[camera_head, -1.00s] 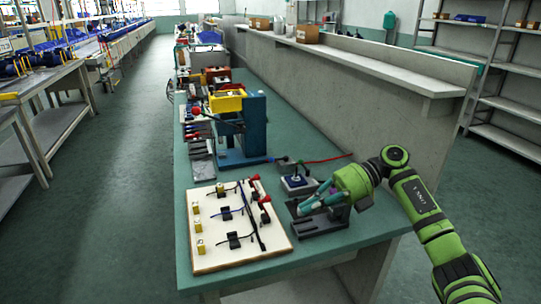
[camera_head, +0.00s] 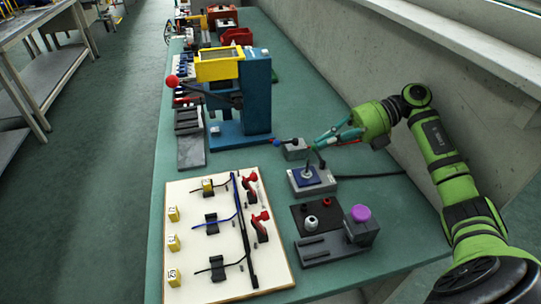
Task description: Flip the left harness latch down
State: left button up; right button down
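The harness board (camera_head: 190,285) is a cream panel flat on the green bench, with dark and blue wires in black clips. Two red-handled latches stand on its right side: the far one (camera_head: 250,178) and the near one (camera_head: 261,217). Their handles look raised, but which is the left one is unclear at this angle. My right gripper (camera_head: 318,144) is beyond the board to the right, above and behind a blue-topped grey block (camera_head: 308,178), apart from both latches. Its teal fingers are small and partly overlap, so their opening is unclear. My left gripper is out of view.
A black fixture (camera_head: 320,247) with a purple knob (camera_head: 361,213) stands right of the board. A blue press (camera_head: 257,95) with a yellow top and red-ball lever (camera_head: 172,81) stands behind it. A small grey box (camera_head: 294,150) is near my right gripper. A concrete wall borders the right.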

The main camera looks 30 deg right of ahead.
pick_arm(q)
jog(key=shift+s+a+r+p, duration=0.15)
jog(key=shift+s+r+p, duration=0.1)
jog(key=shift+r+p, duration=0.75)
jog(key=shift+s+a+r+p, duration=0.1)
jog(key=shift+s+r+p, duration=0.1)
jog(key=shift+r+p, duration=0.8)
pick_arm(e)
send_near(255, 173)
jog(key=shift+x, duration=3.5)
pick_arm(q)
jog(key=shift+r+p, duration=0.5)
pick_arm(e)
jog(key=shift+a+r+h, duration=0.15)
jog(key=shift+a+h, duration=0.05)
jog(key=shift+h, duration=0.2)
